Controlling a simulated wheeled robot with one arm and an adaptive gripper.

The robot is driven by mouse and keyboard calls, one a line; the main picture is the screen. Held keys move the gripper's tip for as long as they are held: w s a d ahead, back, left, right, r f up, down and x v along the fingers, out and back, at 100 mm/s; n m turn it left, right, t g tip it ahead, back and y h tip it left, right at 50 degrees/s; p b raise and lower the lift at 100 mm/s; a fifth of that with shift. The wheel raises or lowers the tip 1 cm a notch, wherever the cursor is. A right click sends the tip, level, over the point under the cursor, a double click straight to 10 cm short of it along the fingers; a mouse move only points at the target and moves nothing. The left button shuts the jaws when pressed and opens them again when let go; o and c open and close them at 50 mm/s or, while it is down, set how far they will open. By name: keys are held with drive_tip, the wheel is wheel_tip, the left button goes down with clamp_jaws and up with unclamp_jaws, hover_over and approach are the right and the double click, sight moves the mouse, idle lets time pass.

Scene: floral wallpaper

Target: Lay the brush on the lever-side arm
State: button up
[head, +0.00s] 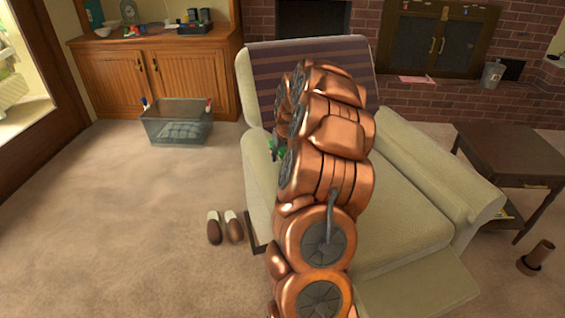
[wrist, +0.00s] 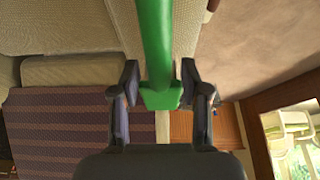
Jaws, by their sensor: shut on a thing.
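My gripper (wrist: 159,84) is shut on a green, long-handled thing, which I take to be the brush (wrist: 155,40). Its handle runs up out of the wrist view, so its far end is hidden. In the head view only a bit of green (head: 280,148) shows past my arm, and the gripper is mostly hidden. The cream recliner has a left arm (head: 257,172) and a right arm (head: 440,165). The brush is held above the left arm, which shows beneath it in the wrist view (wrist: 127,22). I cannot clearly make out the lever.
A striped cloth (head: 262,75) covers the chair back. Brown slippers (head: 224,228) lie on the carpet left of the chair. A clear bin (head: 177,125) stands by the wooden cabinet (head: 150,75). A dark side table (head: 515,155) stands right. The carpet at left is open.

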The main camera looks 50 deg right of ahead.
sight(282, 162)
drive_tip(key=shift+d+f, duration=0.2)
drive_tip(key=shift+f, duration=1.6)
drive_tip(key=shift+f, duration=0.1)
drive_tip(key=shift+f+b, duration=0.1)
drive_tip(key=shift+b, duration=0.2)
drive_tip(key=o, duration=1)
